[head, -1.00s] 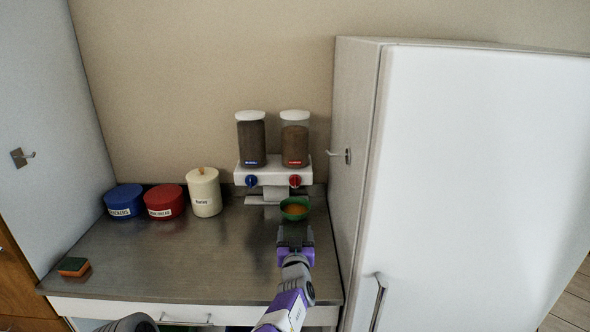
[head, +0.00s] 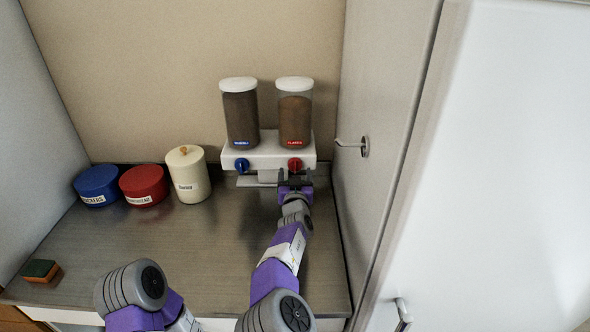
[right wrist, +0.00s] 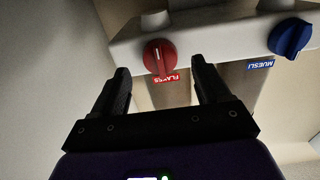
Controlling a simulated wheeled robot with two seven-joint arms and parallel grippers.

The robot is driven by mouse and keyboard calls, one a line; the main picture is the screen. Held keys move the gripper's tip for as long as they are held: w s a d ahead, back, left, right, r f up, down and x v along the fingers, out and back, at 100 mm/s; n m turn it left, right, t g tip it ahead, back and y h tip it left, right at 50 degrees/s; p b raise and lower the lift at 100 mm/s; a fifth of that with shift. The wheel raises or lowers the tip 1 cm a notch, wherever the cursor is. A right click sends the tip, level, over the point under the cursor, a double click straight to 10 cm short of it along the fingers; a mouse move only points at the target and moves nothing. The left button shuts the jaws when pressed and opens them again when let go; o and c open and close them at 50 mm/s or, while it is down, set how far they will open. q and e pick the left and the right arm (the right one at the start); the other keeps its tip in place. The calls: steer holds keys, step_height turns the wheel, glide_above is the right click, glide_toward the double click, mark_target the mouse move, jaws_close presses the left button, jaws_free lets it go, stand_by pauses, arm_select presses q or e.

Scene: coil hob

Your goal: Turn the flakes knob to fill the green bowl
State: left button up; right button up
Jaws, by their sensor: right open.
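The red flakes knob (head: 294,165) is on the right of the white dispenser base, under the flakes jar (head: 295,120). It shows large in the right wrist view (right wrist: 160,57), which sees the dispenser upside down. My right gripper (head: 295,180) is just in front of and below the knob in the head view. Its open fingers (right wrist: 161,72) point toward the knob, which lies between their line of reach; contact is not visible. The green bowl is hidden now, behind my right gripper and arm. My left arm shows at the lower left; its gripper is not in view.
The blue muesli knob (head: 241,165) sits left of the red one, under the muesli jar (head: 241,117). Blue (head: 97,186), red (head: 144,185) and cream (head: 187,174) canisters stand on the steel counter (head: 190,235). A sponge (head: 40,270) lies front left. A white cabinet (head: 385,160) closes the right side.

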mark_target(295, 168)
steer(key=shift+w, duration=1.55)
steer(key=c, duration=1)
steer(key=m+b, duration=0.2)
steer(key=b, duration=0.1)
steer(key=shift+f+m, duration=0.15)
steer(key=shift+m, duration=0.15)
steer(key=shift+c, duration=0.2)
steer(key=m+b, duration=0.2)
steer(key=shift+m, duration=0.4)
steer(key=m+b, duration=0.2)
steer(key=m, duration=0.4)
steer(key=m+b, duration=0.2)
steer(key=m, duration=0.4)
steer(key=shift+b, duration=0.4)
steer(key=shift+r+m, duration=0.2)
steer(key=shift+m, duration=0.1)
